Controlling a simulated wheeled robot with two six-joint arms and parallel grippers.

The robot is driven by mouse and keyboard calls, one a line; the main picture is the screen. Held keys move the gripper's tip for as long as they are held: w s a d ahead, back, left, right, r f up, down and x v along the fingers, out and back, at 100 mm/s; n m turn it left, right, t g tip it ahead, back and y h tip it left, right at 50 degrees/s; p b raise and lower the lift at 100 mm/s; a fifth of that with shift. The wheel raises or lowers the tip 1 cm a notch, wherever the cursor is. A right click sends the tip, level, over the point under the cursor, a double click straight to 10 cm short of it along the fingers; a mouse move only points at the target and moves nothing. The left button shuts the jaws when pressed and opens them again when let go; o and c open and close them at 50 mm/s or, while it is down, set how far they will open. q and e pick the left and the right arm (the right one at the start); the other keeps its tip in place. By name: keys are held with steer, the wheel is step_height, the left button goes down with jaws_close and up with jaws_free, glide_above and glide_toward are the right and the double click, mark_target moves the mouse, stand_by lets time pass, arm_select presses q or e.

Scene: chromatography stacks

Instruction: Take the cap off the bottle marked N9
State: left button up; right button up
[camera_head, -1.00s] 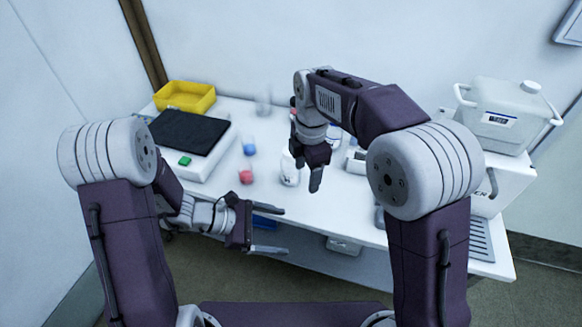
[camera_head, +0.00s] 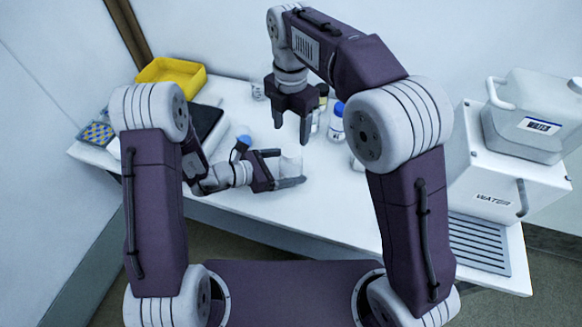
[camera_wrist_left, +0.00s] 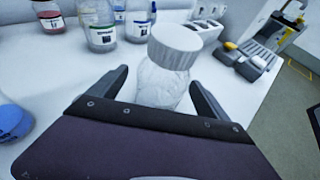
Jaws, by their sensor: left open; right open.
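In the left wrist view a clear bottle (camera_wrist_left: 160,88) with a ribbed white cap (camera_wrist_left: 175,46) stands between the open fingers of my left gripper (camera_wrist_left: 160,85). The cap is on the bottle, above finger level. No marking on this bottle can be read, so I cannot tell whether it is N9. In the head view my left gripper (camera_head: 292,168) reaches around this pale bottle (camera_head: 290,163) near the table's front edge. My right gripper (camera_head: 291,125) is open and empty, pointing down above and behind it.
A blue-capped bottle (camera_head: 336,125) stands behind to the right; labelled bottles (camera_wrist_left: 100,35) also show in the left wrist view. A blue-topped item (camera_wrist_left: 13,122) is at its left. A yellow bin (camera_head: 170,75) is at the back left, a white WATER unit (camera_head: 490,185) at the right.

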arm_select(q)
steer(key=shift+x, duration=1.8)
